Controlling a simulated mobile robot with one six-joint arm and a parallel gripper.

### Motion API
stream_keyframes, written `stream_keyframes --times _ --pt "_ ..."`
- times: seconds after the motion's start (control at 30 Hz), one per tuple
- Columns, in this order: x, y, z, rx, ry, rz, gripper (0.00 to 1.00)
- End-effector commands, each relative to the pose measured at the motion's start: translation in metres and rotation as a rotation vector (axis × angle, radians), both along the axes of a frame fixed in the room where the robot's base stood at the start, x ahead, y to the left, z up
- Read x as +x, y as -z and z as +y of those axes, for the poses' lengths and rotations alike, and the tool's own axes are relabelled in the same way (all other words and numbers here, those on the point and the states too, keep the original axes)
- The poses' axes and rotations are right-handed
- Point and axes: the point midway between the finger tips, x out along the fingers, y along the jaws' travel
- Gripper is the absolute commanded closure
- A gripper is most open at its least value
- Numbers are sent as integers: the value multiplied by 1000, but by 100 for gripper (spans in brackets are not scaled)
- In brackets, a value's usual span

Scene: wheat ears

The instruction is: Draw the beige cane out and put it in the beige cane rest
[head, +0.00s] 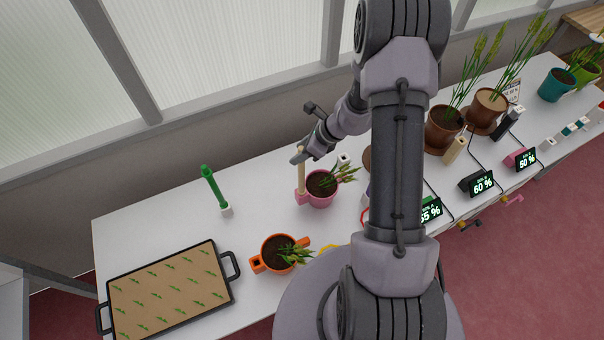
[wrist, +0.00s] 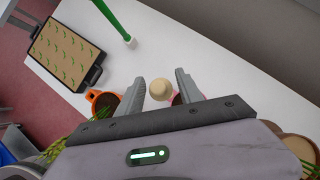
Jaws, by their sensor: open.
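The beige cane (head: 301,174) stands upright in a holder at the left side of the pink pot (head: 322,202). In the wrist view the cane's round top (wrist: 161,91) lies between the two fingers of my gripper (wrist: 160,77), with a gap on both sides. The fingers are open. In the head view my gripper (head: 302,154) is at the cane's upper end. The pink pot is mostly hidden in the wrist view. A beige block (head: 456,149) stands farther right on the table; I cannot tell whether it is the beige cane rest.
A green cane (head: 213,186) stands in a small white base left of the pink pot. An orange pot (head: 279,251) with side sockets is in front, and a black-rimmed tray (head: 168,290) lies at front left. Brown pots and percent displays stand to the right. My arm hides the middle.

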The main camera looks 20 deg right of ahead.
Motion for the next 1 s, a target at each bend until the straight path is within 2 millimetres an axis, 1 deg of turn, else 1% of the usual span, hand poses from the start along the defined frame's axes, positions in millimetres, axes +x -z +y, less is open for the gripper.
stream_keyframes --times 0.03,0.1,0.33,0.47,0.5,0.57,0.9,0.97,1.0 --pt "3 7 4 0 -3 0 57" --pt "6 13 6 0 -1 0 57" --pt "7 15 7 -1 -1 -1 57" --pt "7 15 7 -1 -1 -1 82" --pt "7 15 7 -1 -1 -1 90" --pt "7 15 7 -1 -2 -1 100" --pt "7 14 7 -1 -2 -1 100" --pt "7 10 7 -1 -1 -2 100" --pt "8 3 7 -1 -1 -4 100"
